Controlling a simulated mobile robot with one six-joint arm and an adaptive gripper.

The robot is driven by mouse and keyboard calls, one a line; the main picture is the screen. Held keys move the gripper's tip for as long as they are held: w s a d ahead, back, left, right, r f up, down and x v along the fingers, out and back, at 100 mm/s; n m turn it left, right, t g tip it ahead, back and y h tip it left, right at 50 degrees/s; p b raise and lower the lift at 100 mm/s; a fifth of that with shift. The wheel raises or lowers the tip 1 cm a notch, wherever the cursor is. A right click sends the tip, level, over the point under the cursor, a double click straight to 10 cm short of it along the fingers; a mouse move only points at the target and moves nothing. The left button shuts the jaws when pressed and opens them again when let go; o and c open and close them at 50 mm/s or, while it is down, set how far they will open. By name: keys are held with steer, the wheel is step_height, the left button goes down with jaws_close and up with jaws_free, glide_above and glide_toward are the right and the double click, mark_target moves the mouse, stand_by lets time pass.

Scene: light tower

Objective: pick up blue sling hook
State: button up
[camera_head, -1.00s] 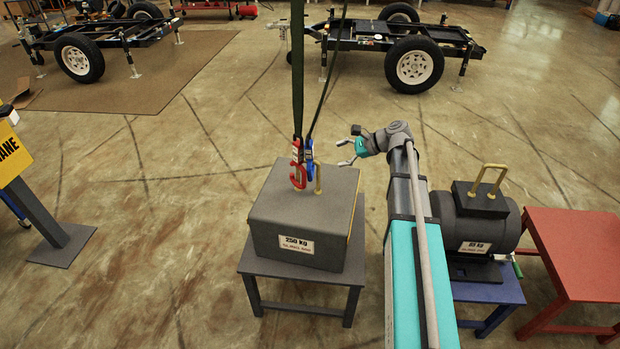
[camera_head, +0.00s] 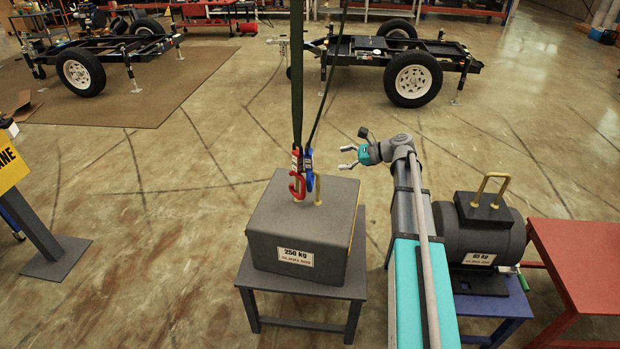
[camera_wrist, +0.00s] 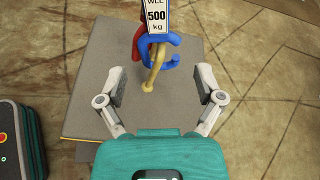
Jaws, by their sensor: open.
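The blue sling hook (camera_head: 308,172) hangs beside a red hook (camera_head: 297,185) at the end of dark green slings, close above the grey 250 kg block (camera_head: 270,217). In the wrist view the blue hook (camera_wrist: 158,46) is at top centre, with a "WLL 500 kg" label (camera_wrist: 156,17) above it. The red hook (camera_wrist: 138,45) is partly hidden behind it. A yellow lifting eye (camera_wrist: 153,75) of the block shows below the hooks. My gripper (camera_head: 345,157) is open and empty, to the right of the hooks. Its fingers (camera_wrist: 165,88) are spread, short of the blue hook.
The grey block stands on a low grey table (camera_head: 345,285). To the right are a dark 65 kg drum (camera_head: 470,235) with a yellow handle (camera_head: 489,183) and a red table (camera_head: 590,260). Two wheeled trailer frames stand at the back. Open floor lies between.

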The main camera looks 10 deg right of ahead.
mark_target(309, 163)
steer(key=b+x, duration=0.2)
steer(key=x, duration=0.4)
steer(key=shift+a, duration=0.3)
steer(key=shift+w+f, duration=0.1)
steer(key=shift+b+x, duration=0.8)
steer(key=shift+x, duration=1.8)
steer(key=shift+a, duration=0.15)
jaws_close()
